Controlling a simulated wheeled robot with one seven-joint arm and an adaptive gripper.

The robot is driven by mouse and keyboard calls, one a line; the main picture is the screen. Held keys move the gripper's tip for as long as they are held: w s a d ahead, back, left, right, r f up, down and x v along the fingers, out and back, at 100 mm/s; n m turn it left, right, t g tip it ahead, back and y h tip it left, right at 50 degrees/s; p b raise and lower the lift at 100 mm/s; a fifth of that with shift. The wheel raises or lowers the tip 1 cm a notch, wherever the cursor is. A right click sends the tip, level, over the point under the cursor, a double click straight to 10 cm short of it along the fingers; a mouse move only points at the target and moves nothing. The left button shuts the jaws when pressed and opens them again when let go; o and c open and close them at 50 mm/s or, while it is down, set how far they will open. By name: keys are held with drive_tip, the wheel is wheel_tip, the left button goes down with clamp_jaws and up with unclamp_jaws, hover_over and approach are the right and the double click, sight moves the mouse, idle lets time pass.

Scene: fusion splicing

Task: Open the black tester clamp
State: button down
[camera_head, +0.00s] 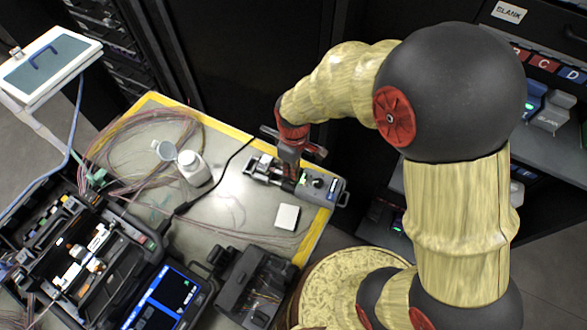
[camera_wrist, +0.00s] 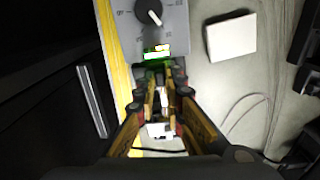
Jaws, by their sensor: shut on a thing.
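The grey tester (camera_head: 329,188) lies at the right end of the table, with a knob and a lit green display. In the wrist view, the tester (camera_wrist: 174,17) is at the top, just beyond my fingertips. My gripper (camera_head: 289,176) points down onto the middle of the tester. In the wrist view, my gripper (camera_wrist: 162,76) has its fingers closed in around a small dark part by the display, the black clamp. The clamp is mostly hidden by the fingers, and I cannot tell how far its lid is raised.
A white square block (camera_head: 287,217) lies near the tester; a white bottle (camera_head: 194,168) and coiled fibres (camera_head: 130,135) are farther left. A black device (camera_head: 252,285) and a splicer case (camera_head: 110,255) fill the front. The yellow table edge (camera_head: 313,238) runs close to the tester.

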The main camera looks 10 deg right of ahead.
drive_tip(key=p, duration=0.1)
drive_tip(key=g+p, duration=0.1)
drive_tip(key=shift+w+d+r+y+p, duration=0.2)
drive_tip(key=shift+w+r+y+p, duration=0.05)
drive_tip(key=shift+r+y+p, duration=0.15)
drive_tip(key=shift+w+d+r+g+y+p, duration=0.2)
drive_tip(key=shift+g+y+p, duration=0.25)
drive_tip(key=shift+g, duration=0.3)
drive_tip(key=shift+w+d+f+g+y+p, duration=0.1)
drive_tip(key=shift+w+g+y+p, duration=0.25)
drive_tip(key=shift+g+p, duration=0.3)
drive_tip(key=c, duration=1.9)
unclamp_jaws()
